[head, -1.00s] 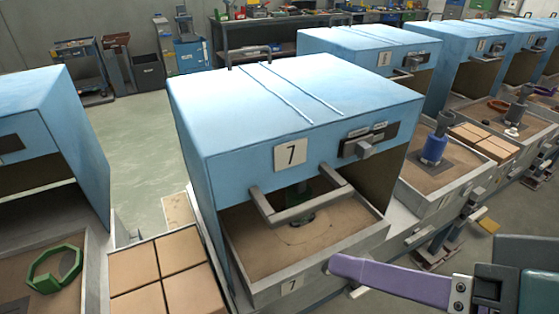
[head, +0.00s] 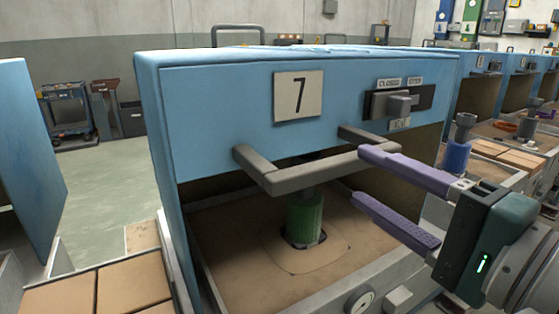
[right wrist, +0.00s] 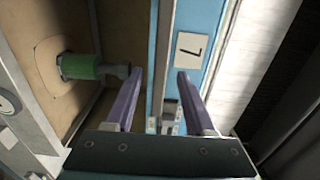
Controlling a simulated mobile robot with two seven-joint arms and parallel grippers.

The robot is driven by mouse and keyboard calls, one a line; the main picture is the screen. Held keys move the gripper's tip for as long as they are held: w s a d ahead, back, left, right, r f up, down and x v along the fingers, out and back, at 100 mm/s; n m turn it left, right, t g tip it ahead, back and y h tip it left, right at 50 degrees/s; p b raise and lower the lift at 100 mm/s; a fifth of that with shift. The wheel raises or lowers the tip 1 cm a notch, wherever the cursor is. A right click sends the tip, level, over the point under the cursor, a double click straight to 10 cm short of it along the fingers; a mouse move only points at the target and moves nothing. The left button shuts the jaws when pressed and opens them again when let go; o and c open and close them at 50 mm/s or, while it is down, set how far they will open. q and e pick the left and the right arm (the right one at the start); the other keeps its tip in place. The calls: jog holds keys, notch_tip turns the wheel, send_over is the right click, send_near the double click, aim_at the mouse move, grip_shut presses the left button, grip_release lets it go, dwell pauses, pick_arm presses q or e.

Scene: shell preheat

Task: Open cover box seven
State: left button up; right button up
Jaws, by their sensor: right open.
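Cover box seven has a blue cover (head: 220,110) with a plate marked 7 (head: 298,97), which also shows in the right wrist view (right wrist: 190,50). A grey U-shaped handle (head: 310,177) sticks out from the cover's lower front edge. Below that edge is a sand bed (head: 225,240) with an upright green cylinder (head: 304,215), also in the right wrist view (right wrist: 80,66). My right gripper (head: 366,176) is open, with purple fingers at the handle's right end. The upper finger overlaps the bar in the picture; contact cannot be told. My left gripper is out of view.
A latch panel with a grey knob (head: 398,104) sits at the cover's upper right. More tiles (head: 100,285) are at lower left, beside another blue cover (head: 30,160).

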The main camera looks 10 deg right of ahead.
jog(key=x, duration=0.8)
jog(key=shift+w, duration=0.2)
jog(key=shift+a, duration=0.1)
grip_shut()
dwell(1.0)
